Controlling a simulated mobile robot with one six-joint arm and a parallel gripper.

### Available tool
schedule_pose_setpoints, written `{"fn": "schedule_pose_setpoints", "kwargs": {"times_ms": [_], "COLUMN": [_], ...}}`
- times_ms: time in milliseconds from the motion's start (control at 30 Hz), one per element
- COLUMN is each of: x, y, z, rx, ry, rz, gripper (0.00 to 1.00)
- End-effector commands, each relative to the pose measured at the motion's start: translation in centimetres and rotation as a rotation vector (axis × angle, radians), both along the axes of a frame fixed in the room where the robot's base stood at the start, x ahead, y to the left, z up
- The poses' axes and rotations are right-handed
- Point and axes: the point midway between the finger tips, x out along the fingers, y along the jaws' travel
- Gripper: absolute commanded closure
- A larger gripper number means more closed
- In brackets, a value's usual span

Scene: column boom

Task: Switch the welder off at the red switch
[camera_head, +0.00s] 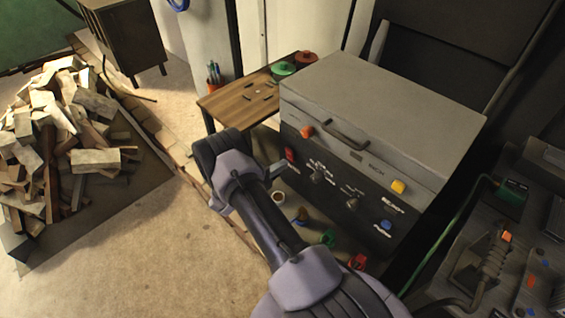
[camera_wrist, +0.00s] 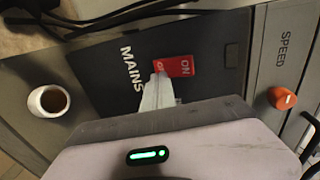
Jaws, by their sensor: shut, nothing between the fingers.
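The welder (camera_head: 370,115) is a grey box with a handled lid and a dark front panel. Its red switch (camera_head: 290,155) sits at the left end of that panel. In the wrist view the red switch (camera_wrist: 181,66) lies beside the word MAINS; its right half reads ON, and the other half is partly covered by my fingertips. My gripper (camera_wrist: 158,78) is shut and empty, its pale fingers pointing at that covered half. I cannot tell whether they touch it. In the head view my gripper (camera_head: 284,165) is just below and left of the switch.
A wooden table (camera_head: 240,102) with red and green pots stands behind. Chopped wood (camera_head: 65,135) is piled at left. Open floor (camera_head: 150,235) lies between.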

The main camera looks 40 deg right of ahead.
Motion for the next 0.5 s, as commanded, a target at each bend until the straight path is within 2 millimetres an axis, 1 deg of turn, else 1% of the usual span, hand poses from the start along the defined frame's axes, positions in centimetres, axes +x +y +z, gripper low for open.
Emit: {"fn": "schedule_pose_setpoints", "kwargs": {"times_ms": [100, 300, 400, 500], "x": [-1.0, -1.3, -1.4, -1.5], "y": [2.6, 7.5, 9.4, 10.9], "z": [-0.4, -1.2, -1.5, -1.9], "rx": [0.000, 0.000, -0.001, 0.000], "ry": [0.003, 0.001, 0.000, 0.000], "rz": [0.002, 0.002, 0.001, 0.001], "gripper": [1.00, 1.00, 1.00, 1.00]}}
